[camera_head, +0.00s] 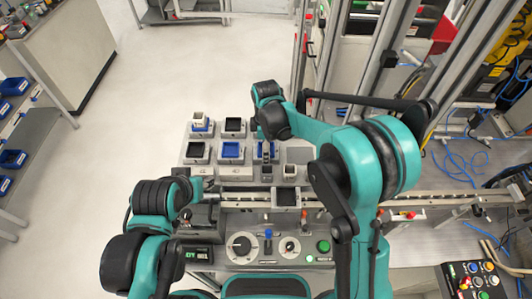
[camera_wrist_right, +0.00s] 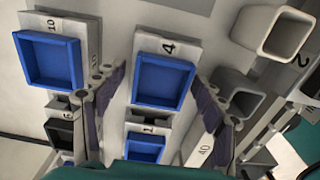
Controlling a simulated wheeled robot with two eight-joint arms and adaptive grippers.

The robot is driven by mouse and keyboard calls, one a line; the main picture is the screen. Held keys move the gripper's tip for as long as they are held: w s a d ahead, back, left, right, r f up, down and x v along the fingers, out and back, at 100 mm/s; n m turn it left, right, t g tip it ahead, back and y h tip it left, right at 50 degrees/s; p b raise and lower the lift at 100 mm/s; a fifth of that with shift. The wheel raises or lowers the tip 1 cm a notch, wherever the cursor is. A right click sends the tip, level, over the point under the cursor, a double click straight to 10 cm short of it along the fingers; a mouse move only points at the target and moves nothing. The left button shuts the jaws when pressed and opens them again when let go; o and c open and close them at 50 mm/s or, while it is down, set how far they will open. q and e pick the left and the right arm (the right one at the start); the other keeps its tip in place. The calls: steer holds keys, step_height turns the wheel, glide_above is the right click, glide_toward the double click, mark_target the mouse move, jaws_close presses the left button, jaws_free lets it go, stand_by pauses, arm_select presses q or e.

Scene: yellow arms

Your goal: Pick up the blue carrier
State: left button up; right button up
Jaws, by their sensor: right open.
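Several blue carriers show. In the head view, one blue square carrier (camera_head: 231,149) sits on a grey block in the middle row, and another blue piece (camera_head: 266,150) is right of it, partly hidden by my right gripper (camera_head: 265,141). In the right wrist view, a blue open-topped carrier (camera_wrist_right: 163,82) sits on a block marked 4. The open fingers of my right gripper (camera_wrist_right: 160,76) lie on either side of it, with no clear contact. Other blue carriers are at the left (camera_wrist_right: 48,61) and below (camera_wrist_right: 145,149). My left gripper (camera_head: 208,187) is small and dim at the fixture's left; its jaws are unclear.
A black carrier (camera_head: 235,126) sits on a block in the back row. Grey square tubes (camera_wrist_right: 275,35) stand right of the fingers in the wrist view. A conveyor rail (camera_head: 440,202) and a control panel (camera_head: 265,247) lie nearer me. Open floor is at left.

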steer(key=c, duration=1.2)
